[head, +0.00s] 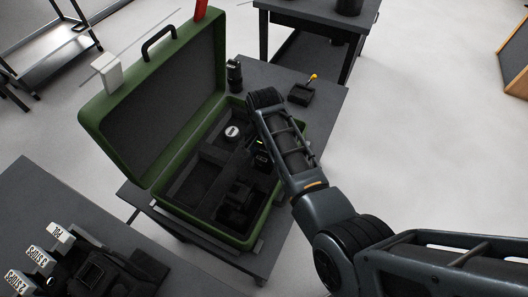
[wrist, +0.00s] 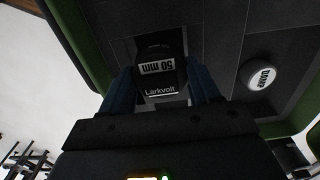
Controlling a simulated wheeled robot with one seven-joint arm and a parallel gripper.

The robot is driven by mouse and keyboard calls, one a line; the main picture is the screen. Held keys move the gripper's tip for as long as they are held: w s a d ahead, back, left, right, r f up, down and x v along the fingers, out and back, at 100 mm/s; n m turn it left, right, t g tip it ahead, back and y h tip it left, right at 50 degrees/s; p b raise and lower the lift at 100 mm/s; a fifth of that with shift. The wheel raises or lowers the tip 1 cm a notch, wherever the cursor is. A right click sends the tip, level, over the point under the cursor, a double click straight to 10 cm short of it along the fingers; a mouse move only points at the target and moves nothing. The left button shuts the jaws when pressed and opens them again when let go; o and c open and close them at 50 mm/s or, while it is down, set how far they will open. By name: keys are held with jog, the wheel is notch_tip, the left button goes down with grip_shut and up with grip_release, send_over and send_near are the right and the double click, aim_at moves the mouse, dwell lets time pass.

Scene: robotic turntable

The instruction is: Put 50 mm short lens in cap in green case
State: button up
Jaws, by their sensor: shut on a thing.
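The green case (head: 152,180) stands open on a dark table, its lid tilted up at the left. Its dark inside is split into compartments. My gripper (wrist: 162,82) has its two blue fingers on either side of a black lens (wrist: 163,80) marked "50 mm" and "Larkvolt", and is shut on it. In the wrist view the lens is over or in a dark compartment of the case; I cannot tell whether it touches the bottom. In the head view my arm reaches over the case's right side and the lens cannot be made out clearly.
A white round label (wrist: 262,76) shows in the case beside the lens. A dark cylinder (head: 234,76) and a small black box with a yellow knob (head: 303,92) stand behind the case. Labelled black items stand on the front-left table (head: 35,185). The open lid walls off the left.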

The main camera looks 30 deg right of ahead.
jog(key=shift+f+b, duration=0.55)
jog(key=shift+f, duration=0.35)
jog(key=o, duration=1.3)
jog(key=shift+r, duration=0.1)
notch_tip(320, 180, up, 8)
jog(key=shift+f, duration=0.2)
